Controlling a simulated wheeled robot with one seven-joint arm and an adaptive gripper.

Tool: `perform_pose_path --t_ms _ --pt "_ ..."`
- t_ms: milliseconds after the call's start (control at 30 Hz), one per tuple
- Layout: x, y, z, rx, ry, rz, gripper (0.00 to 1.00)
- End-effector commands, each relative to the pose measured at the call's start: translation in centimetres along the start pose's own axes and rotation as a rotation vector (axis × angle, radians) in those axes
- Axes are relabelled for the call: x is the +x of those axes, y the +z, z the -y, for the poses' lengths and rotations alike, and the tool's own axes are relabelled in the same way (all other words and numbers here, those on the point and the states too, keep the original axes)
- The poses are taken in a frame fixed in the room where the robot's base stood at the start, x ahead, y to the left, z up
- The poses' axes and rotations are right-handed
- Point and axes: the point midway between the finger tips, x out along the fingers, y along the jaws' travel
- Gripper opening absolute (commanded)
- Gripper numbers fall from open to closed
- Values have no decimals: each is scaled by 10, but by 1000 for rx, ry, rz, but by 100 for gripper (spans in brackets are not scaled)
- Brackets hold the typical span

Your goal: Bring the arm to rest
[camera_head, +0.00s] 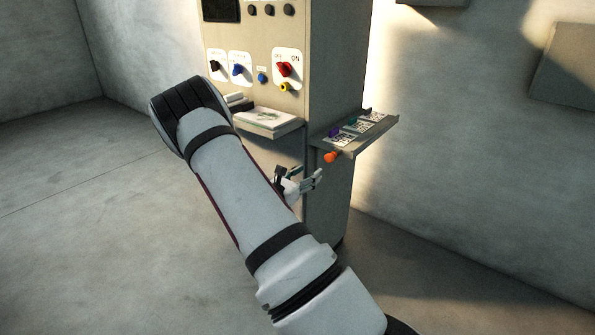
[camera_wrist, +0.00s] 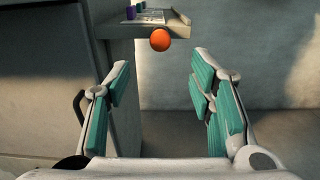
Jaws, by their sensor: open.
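My arm (camera_head: 237,185) reaches from the bottom of the head view up toward the control cabinet. My gripper (camera_head: 306,180) is beside the cabinet, below the side shelf, partly hidden behind my arm. In the wrist view my gripper (camera_wrist: 160,75) shows two fingers with teal pads, wide apart, with nothing between them. An orange ball-shaped knob (camera_head: 330,157) is at the near end of the side shelf. It also shows in the wrist view (camera_wrist: 160,40), ahead of the fingers and apart from them.
The cabinet (camera_head: 335,60) carries several knobs, including a red one (camera_head: 284,69). A front ledge (camera_head: 268,123) holds papers. The side shelf (camera_head: 375,130) holds small coloured items on printed cards. Open floor (camera_head: 90,230) lies left.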

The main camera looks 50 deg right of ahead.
Motion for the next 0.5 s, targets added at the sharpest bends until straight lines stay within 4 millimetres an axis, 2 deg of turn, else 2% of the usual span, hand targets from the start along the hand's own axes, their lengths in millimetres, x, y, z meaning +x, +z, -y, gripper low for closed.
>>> perform_pose_path --t_ms 333,433,500 --pt "0 4 1 11 -8 -3 49" --pt "-5 19 8 62 -45 -17 49" --pt "-12 36 17 127 -92 -38 49"
